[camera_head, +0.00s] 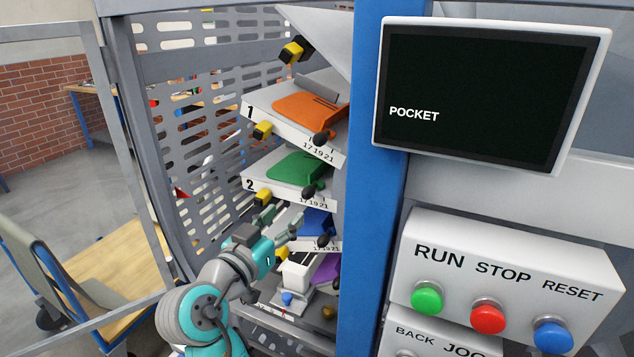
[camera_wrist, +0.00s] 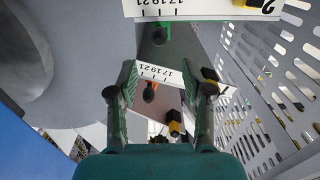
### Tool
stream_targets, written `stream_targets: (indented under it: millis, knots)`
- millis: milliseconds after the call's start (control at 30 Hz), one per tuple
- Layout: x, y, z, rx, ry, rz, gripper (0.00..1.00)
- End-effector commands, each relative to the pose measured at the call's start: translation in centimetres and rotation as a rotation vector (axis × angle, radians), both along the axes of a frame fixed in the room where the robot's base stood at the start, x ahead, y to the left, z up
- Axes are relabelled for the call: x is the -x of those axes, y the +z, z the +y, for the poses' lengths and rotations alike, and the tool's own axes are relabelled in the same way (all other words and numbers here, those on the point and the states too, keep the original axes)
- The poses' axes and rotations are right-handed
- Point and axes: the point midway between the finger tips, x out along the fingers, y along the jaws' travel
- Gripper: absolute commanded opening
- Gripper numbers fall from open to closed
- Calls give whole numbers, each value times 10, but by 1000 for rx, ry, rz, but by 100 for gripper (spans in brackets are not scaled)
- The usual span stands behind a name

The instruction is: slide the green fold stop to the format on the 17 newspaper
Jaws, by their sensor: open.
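The green fold stop (camera_head: 300,168) lies on the white tray marked 2, with a dark knob (camera_head: 309,192) at its front edge. Below the knob is a scale (camera_head: 316,202) reading 17, 19, 21; I cannot tell exactly which mark the stop sits at. In the wrist view, the green stop (camera_wrist: 163,30) and its dark knob show small near the top, beside the tray's scale (camera_wrist: 165,8). My gripper (camera_head: 284,218) is open and empty, in front of and below tray 2, apart from the knob. Its two fingers also show in the wrist view (camera_wrist: 169,80). I cannot make out a newspaper marked 17.
An orange stop (camera_head: 308,108) on tray 1 is above; blue (camera_head: 318,222) and purple (camera_head: 328,268) stops are below. Yellow-black knobs (camera_head: 264,198) stick out at tray corners. A blue post (camera_head: 372,220) stands right, a perforated panel (camera_head: 205,130) left. The screen (camera_head: 490,90) reads POCKET.

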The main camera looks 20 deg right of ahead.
Motion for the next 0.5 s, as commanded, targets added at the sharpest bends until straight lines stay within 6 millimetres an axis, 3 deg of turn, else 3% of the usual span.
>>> stream_targets:
  millis: [167,500]
  knots:
    - [-7,1,-7,-2,-4,-2,50]
    - [-47,1,-48,-1,-5,-1,50]
